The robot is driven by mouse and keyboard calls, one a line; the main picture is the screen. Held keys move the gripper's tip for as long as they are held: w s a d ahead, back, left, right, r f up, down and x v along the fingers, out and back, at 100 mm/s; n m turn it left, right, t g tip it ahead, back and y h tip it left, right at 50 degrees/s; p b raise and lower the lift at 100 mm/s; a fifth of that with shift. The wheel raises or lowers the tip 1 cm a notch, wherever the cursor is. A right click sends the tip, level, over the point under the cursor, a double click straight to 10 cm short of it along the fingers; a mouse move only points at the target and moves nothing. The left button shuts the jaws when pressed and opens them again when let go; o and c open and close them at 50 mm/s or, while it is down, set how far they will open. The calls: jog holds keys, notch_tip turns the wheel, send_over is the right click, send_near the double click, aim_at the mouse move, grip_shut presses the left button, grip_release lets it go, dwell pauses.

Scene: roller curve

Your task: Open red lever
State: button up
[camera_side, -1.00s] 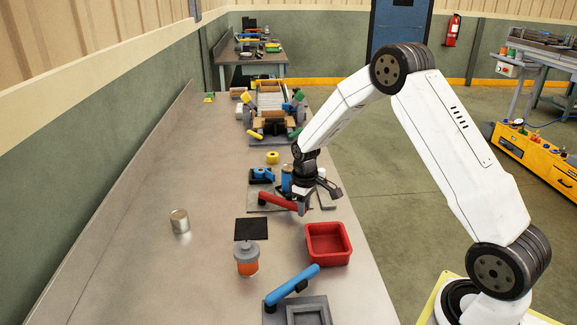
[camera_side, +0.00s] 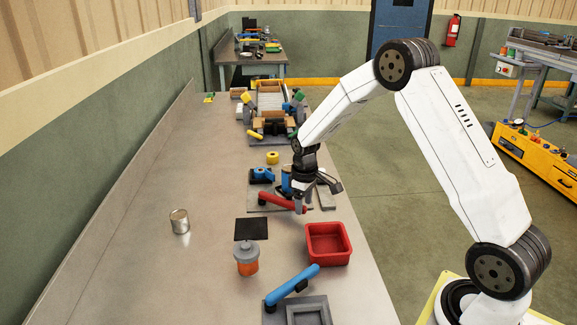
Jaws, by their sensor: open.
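The red lever (camera_side: 278,203) lies low across a grey fixture plate (camera_side: 328,197) on the bench, its pivot end at the left and its other end at the right. My gripper (camera_side: 302,208) points down at the right end of the lever, with the jaws open. The fingertips are close to the lever's end; I cannot tell whether they touch it. Part of the fixture behind the lever is hidden by my gripper.
A red bin (camera_side: 328,258) stands just in front of my gripper. A blue lever (camera_side: 292,285), an orange jar (camera_side: 246,262), a black mat (camera_side: 251,229) and a can (camera_side: 180,221) are nearby. A blue part (camera_side: 262,175) and yellow ring (camera_side: 273,157) sit behind. The bench's left side is mostly clear.

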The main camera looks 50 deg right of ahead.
jog(key=shift+r, duration=3.15)
jog(key=shift+m+t, duration=0.4)
jog(key=shift+t, duration=0.3)
jog(key=s+a, duration=0.5)
jog(key=s+a+r, duration=0.1)
jog(key=s+a, duration=0.1)
jog(key=a, duration=0.1)
jog(key=shift+s+r, duration=0.1)
jog(key=shift+s, duration=0.25)
jog(key=s+a+m+t, duration=0.1)
jog(key=s+a, duration=0.4)
jog(key=s, duration=0.5)
jog(key=shift+s+a+f, duration=0.15)
jog(key=shift+a+f, duration=0.1)
jog(key=shift+f, duration=0.15)
